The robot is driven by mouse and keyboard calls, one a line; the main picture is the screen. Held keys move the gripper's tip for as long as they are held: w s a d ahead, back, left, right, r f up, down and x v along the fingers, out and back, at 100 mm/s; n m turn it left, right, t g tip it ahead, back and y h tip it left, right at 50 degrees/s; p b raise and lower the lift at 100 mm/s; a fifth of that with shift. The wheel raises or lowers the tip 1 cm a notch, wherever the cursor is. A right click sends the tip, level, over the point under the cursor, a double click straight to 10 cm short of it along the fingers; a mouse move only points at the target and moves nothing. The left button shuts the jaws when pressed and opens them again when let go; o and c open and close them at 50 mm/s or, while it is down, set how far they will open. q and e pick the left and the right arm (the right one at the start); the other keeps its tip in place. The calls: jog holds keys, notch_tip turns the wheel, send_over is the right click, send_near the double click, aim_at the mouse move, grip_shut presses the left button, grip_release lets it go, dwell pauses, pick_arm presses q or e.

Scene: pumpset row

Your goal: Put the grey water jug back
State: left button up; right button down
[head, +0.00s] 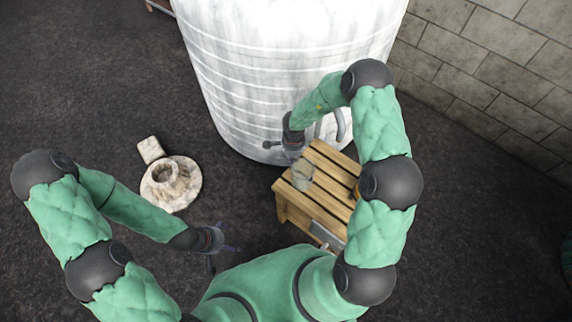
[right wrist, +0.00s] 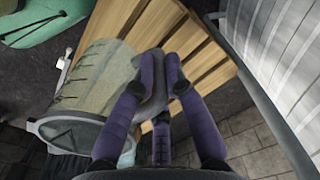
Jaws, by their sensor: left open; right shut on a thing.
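The grey water jug (head: 302,173) is at the left part of the slatted wooden stand (head: 327,187). In the right wrist view the jug (right wrist: 92,85) looks translucent grey and lies across the left of the picture. Its round end faces lower left. My right gripper (head: 294,150) is shut on the jug's grey handle (right wrist: 152,100), with the fingers (right wrist: 156,85) on both sides of it. I cannot tell whether the jug touches the slats. My left gripper (head: 222,240) is open and empty, low over the dark floor, left of the stand.
A large white ribbed tank (head: 270,75) stands just behind the stand, with a grey pipe (head: 341,125) at its side. A pale round stone piece (head: 171,184) and a small block (head: 150,150) lie on the floor at left. A block wall (head: 490,80) is at right.

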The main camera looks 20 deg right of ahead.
jog(key=w+f+b, duration=0.1)
jog(key=f, duration=0.1)
jog(key=w+a+f+b, duration=0.1)
jog(key=f+b, duration=0.1)
jog(key=f, duration=0.1)
jog(key=w+f+b, duration=0.1)
jog(key=f, duration=0.1)
jog(key=shift+w+a+f+b, duration=0.2)
jog(key=shift+f+b, duration=0.1)
jog(key=shift+f, duration=0.1)
jog(key=c, duration=1.3)
grip_release()
jog(key=shift+r, duration=0.2)
jog(key=r+p, duration=0.3)
jog(key=r, duration=0.3)
jog(key=r+p, duration=0.3)
jog(key=r, duration=0.2)
jog(key=shift+s+r+p, duration=0.2)
jog(key=shift+r+p, duration=0.15)
jog(key=shift+r, duration=0.05)
